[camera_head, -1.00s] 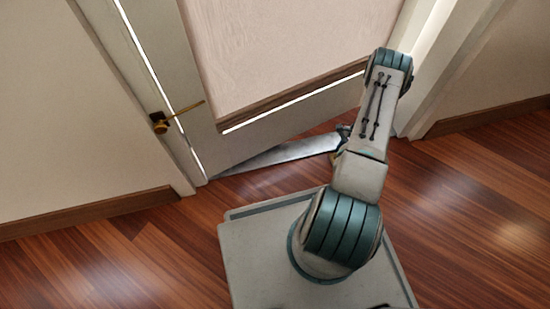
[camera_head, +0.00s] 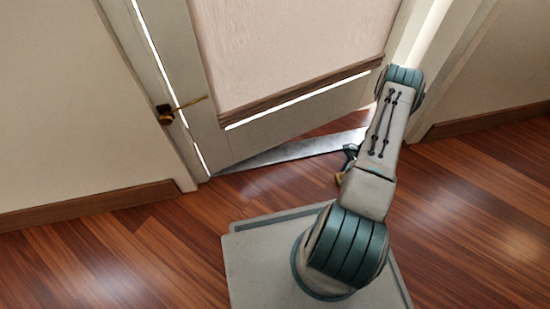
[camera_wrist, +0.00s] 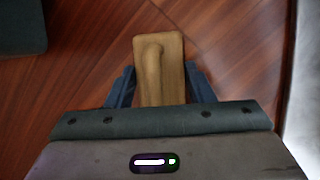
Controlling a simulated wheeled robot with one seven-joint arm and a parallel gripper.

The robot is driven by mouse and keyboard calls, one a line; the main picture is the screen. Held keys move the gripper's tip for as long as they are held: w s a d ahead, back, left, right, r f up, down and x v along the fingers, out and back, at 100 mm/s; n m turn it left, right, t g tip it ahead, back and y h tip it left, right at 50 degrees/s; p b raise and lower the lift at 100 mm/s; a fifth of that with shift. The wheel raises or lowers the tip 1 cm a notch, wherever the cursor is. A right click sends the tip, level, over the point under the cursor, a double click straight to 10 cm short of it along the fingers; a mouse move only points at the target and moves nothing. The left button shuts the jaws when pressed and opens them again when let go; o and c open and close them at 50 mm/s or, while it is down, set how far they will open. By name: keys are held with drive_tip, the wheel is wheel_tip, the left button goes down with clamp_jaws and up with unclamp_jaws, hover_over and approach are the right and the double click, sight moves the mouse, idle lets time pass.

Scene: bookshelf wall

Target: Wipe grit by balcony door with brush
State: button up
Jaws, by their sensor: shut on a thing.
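My gripper (camera_wrist: 160,88) is shut on a wooden-handled brush (camera_wrist: 158,62), whose tan handle shows between the blue fingers in the wrist view. Its bristles are hidden there. In the head view my gripper (camera_head: 350,158) is mostly hidden by my arm, low over the wood floor just in front of the threshold. The balcony door (camera_head: 222,140), white with a pale panel, stands ajar with a brass handle (camera_head: 166,114). A grey threshold strip (camera_head: 280,153) runs below it. I cannot make out any grit on the floor.
A door frame post (camera_head: 425,100) and a wall with a brown baseboard (camera_head: 490,118) stand on the right. Another baseboard (camera_head: 85,204) runs along the left wall. The wood floor (camera_head: 130,250) is clear at left and right.

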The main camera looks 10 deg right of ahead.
drive_tip(key=shift+s+r+p, duration=0.2)
drive_tip(key=shift+r+p, duration=2.15)
drive_tip(key=shift+r, duration=1.65)
drive_tip(key=shift+w, duration=0.1)
